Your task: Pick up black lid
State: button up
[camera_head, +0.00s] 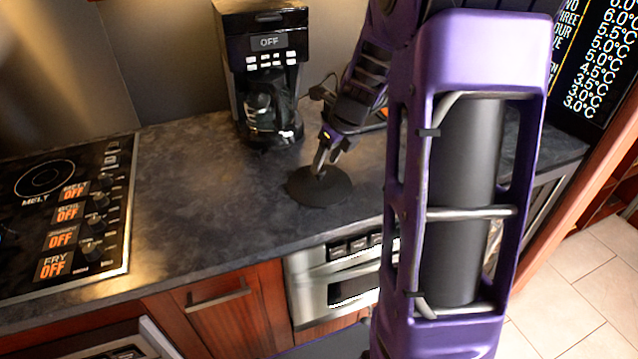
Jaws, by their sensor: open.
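The black lid (322,193) is a flat, dark, round disc lying on the dark stone counter, right of the middle. My gripper (318,172) points down over the lid, with its fingertips at the lid's upper middle. The jaws are open. The fingertips look very close to the lid, and I cannot tell whether they touch it. Any knob at the lid's centre is hidden by the fingers.
A black coffee maker (265,75) stands behind the lid against the wall. A cooktop (70,205) with knobs is at the left. The counter (200,200) between is clear. A steel microwave drawer (335,285) sits below the counter edge. My purple arm hides the right side.

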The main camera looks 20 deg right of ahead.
aim_at(321, 170)
jog(key=x, duration=0.4)
jog(key=shift+a+f, duration=0.1)
jog(key=shift+f, duration=0.05)
grip_shut()
